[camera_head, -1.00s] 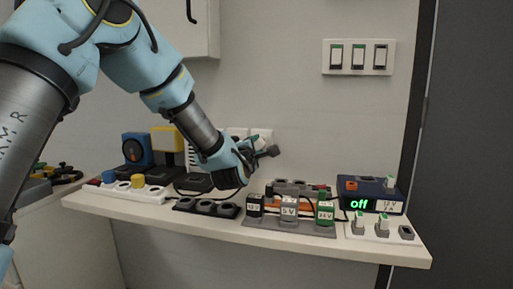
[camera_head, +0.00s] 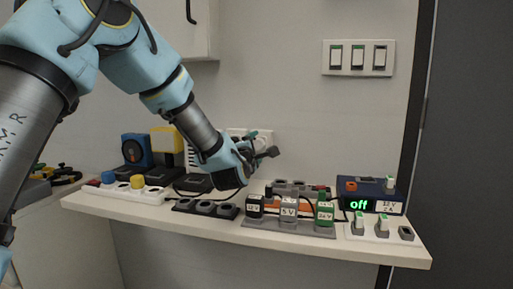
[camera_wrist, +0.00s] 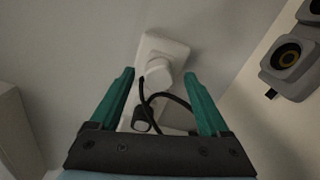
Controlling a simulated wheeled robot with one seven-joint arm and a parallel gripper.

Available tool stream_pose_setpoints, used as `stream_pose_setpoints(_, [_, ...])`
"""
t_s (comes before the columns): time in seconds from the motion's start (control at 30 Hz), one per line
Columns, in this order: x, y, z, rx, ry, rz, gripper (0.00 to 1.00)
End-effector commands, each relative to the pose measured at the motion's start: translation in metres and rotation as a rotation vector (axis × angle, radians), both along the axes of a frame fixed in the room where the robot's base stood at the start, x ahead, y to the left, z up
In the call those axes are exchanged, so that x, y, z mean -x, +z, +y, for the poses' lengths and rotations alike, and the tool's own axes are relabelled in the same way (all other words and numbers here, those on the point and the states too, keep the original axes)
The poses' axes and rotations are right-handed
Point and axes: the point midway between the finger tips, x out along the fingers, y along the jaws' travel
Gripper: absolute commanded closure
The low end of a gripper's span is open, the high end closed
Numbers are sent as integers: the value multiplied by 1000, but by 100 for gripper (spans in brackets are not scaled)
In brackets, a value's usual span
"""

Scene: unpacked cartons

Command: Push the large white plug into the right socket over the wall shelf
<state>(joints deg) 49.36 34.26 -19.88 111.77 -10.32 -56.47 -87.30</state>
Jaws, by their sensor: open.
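The large white plug (camera_wrist: 158,74) is round and shows in the wrist view against a white wall socket plate (camera_wrist: 170,45). A black cable runs by it; I cannot tell how deep the plug sits. My gripper (camera_wrist: 159,80) is open, with one green finger on each side of the plug and space between. A smaller dark plug (camera_wrist: 143,116) with a cable is lower on the plate. In the head view my gripper (camera_head: 265,150) is at the wall over the shelf (camera_head: 330,250) and hides most of the plug. Part of the socket plate (camera_head: 263,133) shows behind it.
Below my gripper, a grey rack with labelled adapters (camera_head: 289,210) stands on the shelf. A blue power unit reading "off" (camera_head: 370,194) is at right. A black socket strip (camera_head: 205,208) and a white strip (camera_head: 125,190) lie left. A switch panel (camera_head: 358,57) is above right.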

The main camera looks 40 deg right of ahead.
Motion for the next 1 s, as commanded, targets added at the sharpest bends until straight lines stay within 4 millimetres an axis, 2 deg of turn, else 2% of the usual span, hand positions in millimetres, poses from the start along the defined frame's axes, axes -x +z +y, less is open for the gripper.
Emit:
stream_pose_setpoints(0.17, [11, -1, 18, 0, 0, 0, 20])
stream_pose_setpoints(0.4, [38, 0, 58, 0, -1, -1, 20])
stream_pose_setpoints(0.6, [52, 0, 82, 1, 0, -1, 20])
stream_pose_setpoints(1.0, [58, 0, 90, 0, 0, 0, 20])
